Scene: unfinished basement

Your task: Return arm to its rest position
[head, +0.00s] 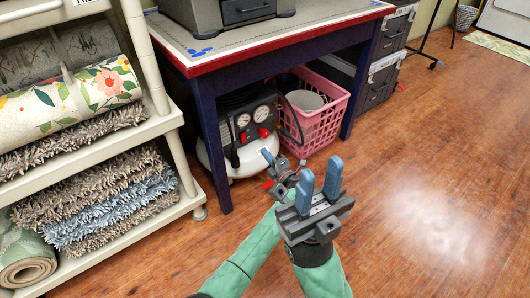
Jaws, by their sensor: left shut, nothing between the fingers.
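My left gripper (268,157) reaches low in front of the desk, with a blue fingertip pointing toward the air compressor. It is shut and empty, and partly hidden behind my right gripper. My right gripper (321,167) is nearer to me and a little to the right, with its two blue fingers pointing up. Its fingers stand apart, with nothing visible between them. Both green forearms come up from the bottom edge of the head view, close side by side.
A desk (290,50) with a red edge stands ahead. Under it are a white air compressor (215,160) and a pink basket (325,125). A shelf (95,145) with rolled rugs is on the left. The wooden floor (430,190) is clear on the right.

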